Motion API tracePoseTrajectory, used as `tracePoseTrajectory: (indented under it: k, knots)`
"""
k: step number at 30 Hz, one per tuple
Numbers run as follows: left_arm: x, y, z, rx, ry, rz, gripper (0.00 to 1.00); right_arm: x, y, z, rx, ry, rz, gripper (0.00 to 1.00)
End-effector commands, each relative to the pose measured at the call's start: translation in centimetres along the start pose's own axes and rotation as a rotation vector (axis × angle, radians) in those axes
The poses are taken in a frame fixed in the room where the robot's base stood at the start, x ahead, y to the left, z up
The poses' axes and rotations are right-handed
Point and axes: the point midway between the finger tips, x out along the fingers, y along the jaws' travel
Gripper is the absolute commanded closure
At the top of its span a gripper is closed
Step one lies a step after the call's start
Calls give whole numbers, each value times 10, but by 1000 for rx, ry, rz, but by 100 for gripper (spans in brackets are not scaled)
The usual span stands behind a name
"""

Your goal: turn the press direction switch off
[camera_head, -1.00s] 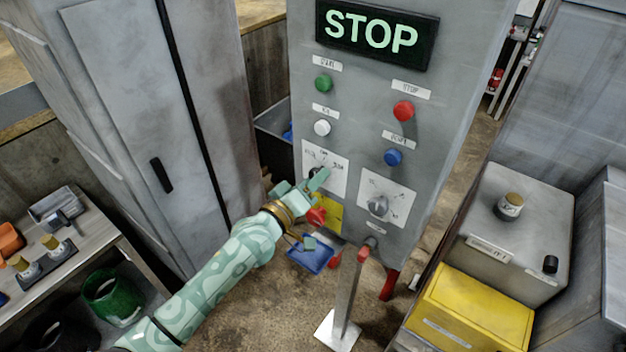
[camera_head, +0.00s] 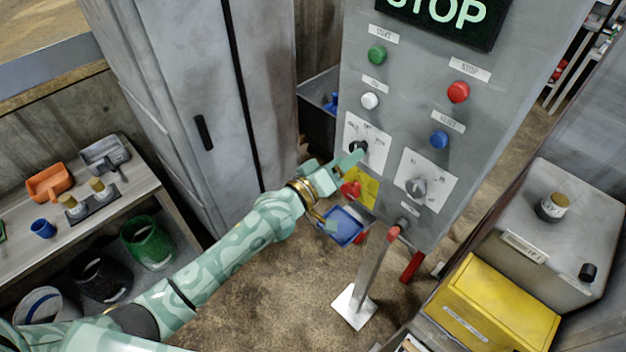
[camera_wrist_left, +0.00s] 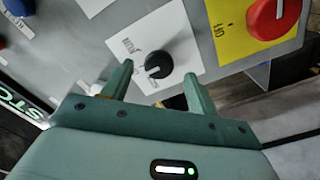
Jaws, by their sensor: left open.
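A black rotary switch (camera_head: 358,147) sits on a white label plate (camera_head: 379,137) on the grey control panel. It also shows in the left wrist view (camera_wrist_left: 158,65), between my open fingers. My left gripper (camera_head: 341,169) is at the lower left of this switch, with one fingertip close to it. I cannot tell whether a finger touches it. A second, grey rotary switch (camera_head: 416,187) is on the white plate to the right. The plate lettering is too small to read surely. My right gripper is not in view.
A red knob on a yellow plate (camera_wrist_left: 228,28) is close to my gripper. Above are green (camera_head: 377,55), white (camera_head: 370,101), red (camera_head: 458,92) and blue (camera_head: 438,140) buttons. A yellow box (camera_head: 493,308) is at right.

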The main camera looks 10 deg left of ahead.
Motion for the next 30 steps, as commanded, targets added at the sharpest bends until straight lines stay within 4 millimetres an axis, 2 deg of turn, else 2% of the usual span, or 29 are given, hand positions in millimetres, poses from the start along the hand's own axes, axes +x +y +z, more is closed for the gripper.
tracePoseTrajectory:
  k: [3,9,15,20,30]
  knots:
    - [-34,-1,1,-1,-1,-2,41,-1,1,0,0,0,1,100]
    - [-87,-2,2,-1,-3,-3,41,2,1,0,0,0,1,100]
    - [-120,-1,1,0,-1,-1,41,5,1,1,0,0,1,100]
    - [-129,-1,0,0,0,0,41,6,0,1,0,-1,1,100]
    - [-129,0,0,-1,0,0,41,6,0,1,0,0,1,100]
